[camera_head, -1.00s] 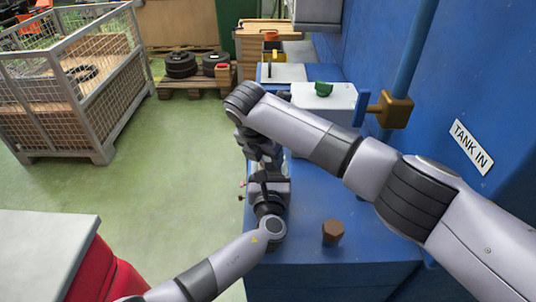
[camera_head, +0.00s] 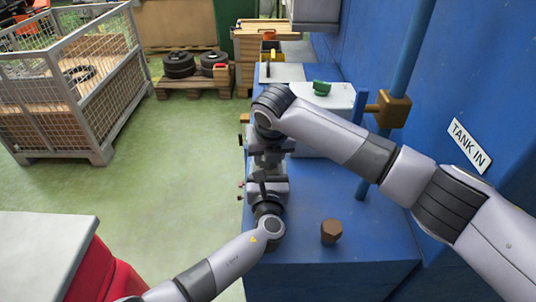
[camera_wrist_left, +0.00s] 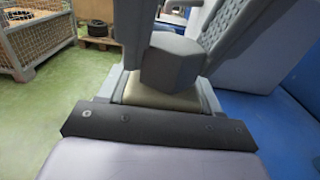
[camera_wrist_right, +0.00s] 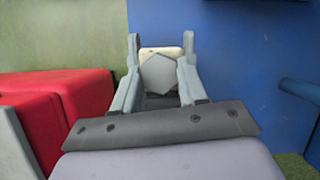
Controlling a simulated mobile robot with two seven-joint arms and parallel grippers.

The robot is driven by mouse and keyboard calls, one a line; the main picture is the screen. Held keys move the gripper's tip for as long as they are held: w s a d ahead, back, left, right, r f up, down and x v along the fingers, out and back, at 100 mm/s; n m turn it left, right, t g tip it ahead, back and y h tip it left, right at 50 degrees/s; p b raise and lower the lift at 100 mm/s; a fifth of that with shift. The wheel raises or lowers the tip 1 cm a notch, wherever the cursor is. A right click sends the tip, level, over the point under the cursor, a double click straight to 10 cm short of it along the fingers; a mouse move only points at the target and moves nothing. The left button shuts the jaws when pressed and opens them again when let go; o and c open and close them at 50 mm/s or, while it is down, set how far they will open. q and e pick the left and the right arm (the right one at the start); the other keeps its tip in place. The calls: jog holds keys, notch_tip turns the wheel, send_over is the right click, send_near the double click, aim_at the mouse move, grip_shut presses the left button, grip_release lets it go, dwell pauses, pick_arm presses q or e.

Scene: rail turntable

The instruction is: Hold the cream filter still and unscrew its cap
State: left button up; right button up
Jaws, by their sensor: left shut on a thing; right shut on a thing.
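The cream filter shows in the left wrist view (camera_wrist_left: 150,95) as a pale surface low between the fingers, and in the right wrist view (camera_wrist_right: 161,51) at the fingertips. A grey hexagonal piece, apparently its cap (camera_wrist_right: 158,74), lies between the right fingers in front of the cream part; it also shows in the left wrist view (camera_wrist_left: 172,62). My left gripper (camera_head: 266,178) is shut on the filter. My right gripper (camera_head: 268,158) faces it from the far side, shut on the cap. In the head view, the grippers mostly hide filter and cap, so thread engagement cannot be seen.
A brown hexagonal block (camera_head: 331,231) stands on the blue bench (camera_head: 350,258) to the right. A white box (camera_head: 340,97) with a green knob (camera_head: 321,88) stands behind. A blue pipe (camera_head: 410,55) with a brown valve (camera_head: 390,108) runs along the right wall.

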jog(key=n, duration=0.2)
jog(key=n+y, duration=0.1)
jog(key=n, duration=0.1)
jog(key=shift+d+g+y, duration=0.15)
jog(key=shift+g+y, duration=0.15)
jog(key=o, duration=1.2)
jog(key=shift+o, duration=0.3)
jog(key=shift+r, duration=2)
